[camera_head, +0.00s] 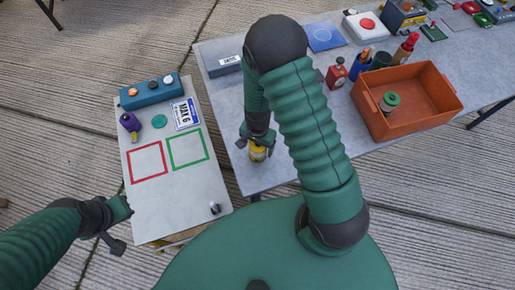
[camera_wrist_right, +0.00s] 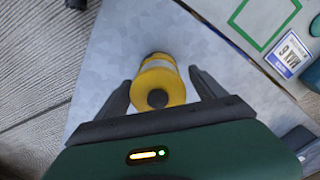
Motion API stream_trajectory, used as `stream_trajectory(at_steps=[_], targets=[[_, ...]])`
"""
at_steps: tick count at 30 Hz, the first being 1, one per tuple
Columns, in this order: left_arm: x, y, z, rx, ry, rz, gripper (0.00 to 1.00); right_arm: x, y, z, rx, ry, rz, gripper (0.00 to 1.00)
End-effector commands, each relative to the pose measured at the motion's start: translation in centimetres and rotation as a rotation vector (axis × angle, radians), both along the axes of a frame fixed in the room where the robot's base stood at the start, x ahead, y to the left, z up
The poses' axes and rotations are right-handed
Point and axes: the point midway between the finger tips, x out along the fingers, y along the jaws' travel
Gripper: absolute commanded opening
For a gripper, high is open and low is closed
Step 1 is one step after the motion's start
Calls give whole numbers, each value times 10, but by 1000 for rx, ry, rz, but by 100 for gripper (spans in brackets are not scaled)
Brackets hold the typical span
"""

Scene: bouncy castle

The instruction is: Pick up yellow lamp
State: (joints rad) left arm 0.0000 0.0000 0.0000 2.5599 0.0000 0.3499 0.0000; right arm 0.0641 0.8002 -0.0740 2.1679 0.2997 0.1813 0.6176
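The yellow lamp (camera_head: 257,153) stands on the grey table near its front left edge, partly hidden under my right gripper (camera_head: 258,140). In the right wrist view the yellow lamp (camera_wrist_right: 160,80), with a dark round spot on its near end, lies between the two fingers of my right gripper (camera_wrist_right: 160,78). The fingers are apart, one on each side, with narrow gaps to the lamp; firm contact does not show. My left gripper (camera_head: 120,226) is open and empty beside the left edge of the small white table.
The small white table (camera_head: 180,200) carries red and green outlined squares, a button box (camera_head: 152,92), a purple item (camera_head: 130,122) and a card (camera_head: 185,113). On the grey table (camera_head: 222,105) are an orange bin (camera_head: 440,92), bottles and several tools to the right.

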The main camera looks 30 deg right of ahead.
Motion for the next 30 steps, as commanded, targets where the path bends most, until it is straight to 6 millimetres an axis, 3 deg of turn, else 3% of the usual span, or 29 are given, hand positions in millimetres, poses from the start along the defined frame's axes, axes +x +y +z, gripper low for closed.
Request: stream_trajectory(at_steps=[2, 17, 26, 30], targets=[[0, 0, 0, 0, 0, 0, 0, 0, 0, 0, 0, 0, 0, 67], [0, 0, 0, 0, 0, 0, 0, 0, 0, 0, -1, 1, 0, 2], [0, 0, 0, 0, 0, 0, 0, 0, 0, 2, -1, -1, 0, 0], [0, 0, -1, 0, 0, 0, 0, 1, 0, 12, -1, -2, 1, 0]])
